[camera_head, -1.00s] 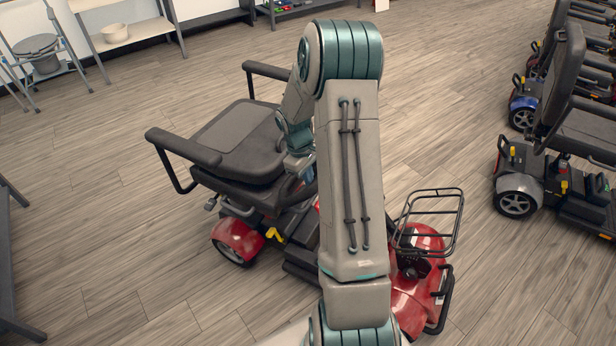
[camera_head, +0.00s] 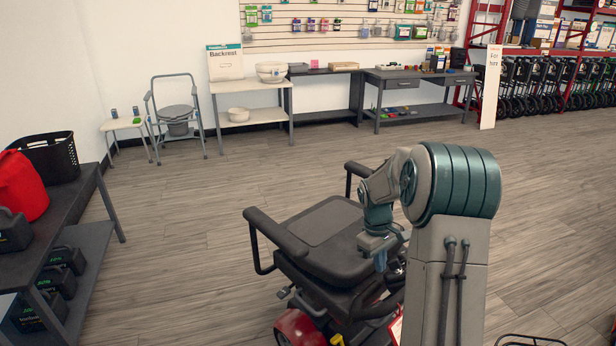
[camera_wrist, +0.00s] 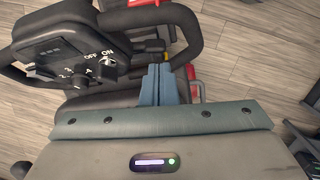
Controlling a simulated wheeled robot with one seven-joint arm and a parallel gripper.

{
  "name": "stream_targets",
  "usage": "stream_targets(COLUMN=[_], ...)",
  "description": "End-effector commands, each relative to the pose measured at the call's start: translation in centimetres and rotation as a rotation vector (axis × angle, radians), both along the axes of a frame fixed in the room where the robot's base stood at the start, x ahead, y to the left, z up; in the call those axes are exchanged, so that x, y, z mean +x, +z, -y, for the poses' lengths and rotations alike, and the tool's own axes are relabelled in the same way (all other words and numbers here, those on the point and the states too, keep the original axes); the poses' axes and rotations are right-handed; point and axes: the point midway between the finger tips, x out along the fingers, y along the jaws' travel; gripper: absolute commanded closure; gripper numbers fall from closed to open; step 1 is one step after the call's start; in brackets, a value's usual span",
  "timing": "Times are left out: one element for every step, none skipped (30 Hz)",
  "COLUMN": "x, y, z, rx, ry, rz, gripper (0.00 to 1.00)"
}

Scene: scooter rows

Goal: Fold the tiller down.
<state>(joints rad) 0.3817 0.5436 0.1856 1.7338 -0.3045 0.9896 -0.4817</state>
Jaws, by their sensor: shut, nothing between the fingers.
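The tiller's dark control head (camera_wrist: 75,58), with a display, ON/OFF marks and knobs, shows at the left of the wrist view. Its black loop handle (camera_wrist: 193,45) curves to the right of it. My gripper (camera_wrist: 160,72) is shut and empty, with its blue-grey fingers beside the control head and overlapping the loop in the picture. I cannot tell whether they touch it. In the head view my gripper (camera_head: 379,262) is just in front of the scooter's black seat (camera_head: 330,235). My arm hides most of the tiller there, so its angle is unclear.
The armrest (camera_head: 276,231) stands up beside the seat. A dark shelf table (camera_head: 95,180) with a red bag (camera_head: 24,186) and black basket (camera_head: 50,157) is at the left. Tables line the far wall. Open wood floor (camera_head: 180,260) lies between.

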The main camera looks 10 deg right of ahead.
Motion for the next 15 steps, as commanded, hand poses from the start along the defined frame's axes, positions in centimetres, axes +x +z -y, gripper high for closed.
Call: stream_targets(x=[-0.2,-0.3,-0.6,-0.9,-1.3,-2.0,-2.4,-3.0,-3.9,-4.5,-5.2,-6.1,-6.8,-7.6,-8.5], y=[0.6,1.0,1.8,2.5,3.3,4.5,5.4,6.4,7.6,8.4,9.2,10.3,11.0,11.7,12.7], z=[-0.3,-0.5,-0.9,-1.3,-1.7,-2.4,-3.0,-3.5,-4.3,-4.8,-5.3,-6.1,-6.6,-7.1,-7.7], rx=[-0.002,-0.004,-0.007,-0.010,-0.013,-0.017,-0.019,-0.020,-0.022,-0.023,-0.023,-0.022,-0.021,-0.019,-0.017], ry=[-0.002,-0.006,-0.013,-0.019,-0.026,-0.040,-0.049,-0.062,-0.077,-0.092,-0.105,-0.122,-0.135,-0.148,-0.166], rz=[0.006,0.009,0.019,0.026,0.035,0.049,0.062,0.075,0.091,0.104,0.116,0.133,0.146,0.158,0.175], gripper=[1.00,1.00,1.00,1.00,1.00,1.00,1.00,1.00,1.00,1.00,1.00,1.00,1.00,1.00,1.00])
